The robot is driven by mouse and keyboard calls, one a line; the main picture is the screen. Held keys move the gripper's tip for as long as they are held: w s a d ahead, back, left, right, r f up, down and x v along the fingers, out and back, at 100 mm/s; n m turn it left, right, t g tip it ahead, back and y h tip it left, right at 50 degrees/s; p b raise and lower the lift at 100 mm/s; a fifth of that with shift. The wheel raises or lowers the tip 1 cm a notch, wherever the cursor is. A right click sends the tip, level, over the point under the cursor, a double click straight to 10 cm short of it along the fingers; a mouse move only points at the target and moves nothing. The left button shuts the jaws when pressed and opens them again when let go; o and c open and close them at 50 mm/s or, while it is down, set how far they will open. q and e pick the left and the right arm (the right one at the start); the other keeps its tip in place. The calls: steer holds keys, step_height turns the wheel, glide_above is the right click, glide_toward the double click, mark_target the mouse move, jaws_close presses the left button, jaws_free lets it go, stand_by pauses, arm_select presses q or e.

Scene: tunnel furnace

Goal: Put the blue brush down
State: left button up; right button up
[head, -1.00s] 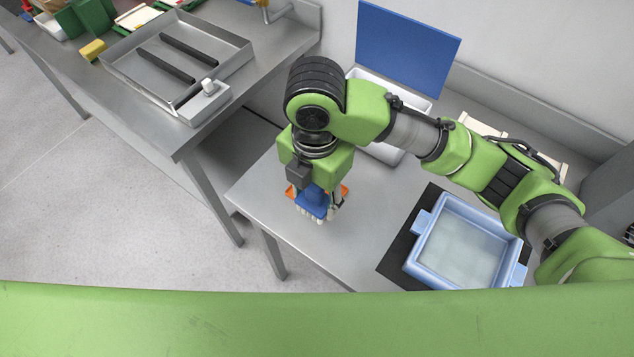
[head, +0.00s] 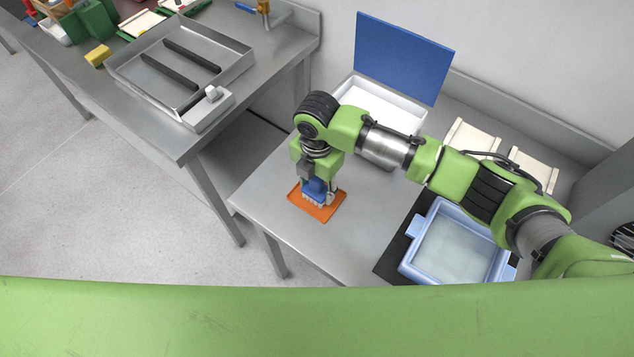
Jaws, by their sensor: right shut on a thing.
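The blue brush (head: 316,188) is in my right gripper (head: 319,186), with its pale bristles pointing down. The gripper is shut on it from above. The brush is over the orange mat (head: 324,209), which lies flat on the grey table near its left edge. The bristles look at or close to the mat's surface, but I cannot tell whether they touch it. My right arm covers the back of the brush. My left gripper is not in the frame.
A light blue basin (head: 407,267) stands on a black mat (head: 389,262) at the table's front right. A white box (head: 350,88) with a blue lid (head: 402,52) and pale panels (head: 474,137) are behind. A metal tray (head: 130,83) sits on the left bench.

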steer(key=shift+f, duration=0.2)
steer(key=o, duration=1.5)
steer(key=shift+c, duration=0.2)
steer(key=shift+r, duration=0.1)
step_height(320, 180, up, 12)
steer(key=b, duration=0.3)
steer(key=shift+r, duration=0.1)
steer(key=shift+s+a, duration=0.1)
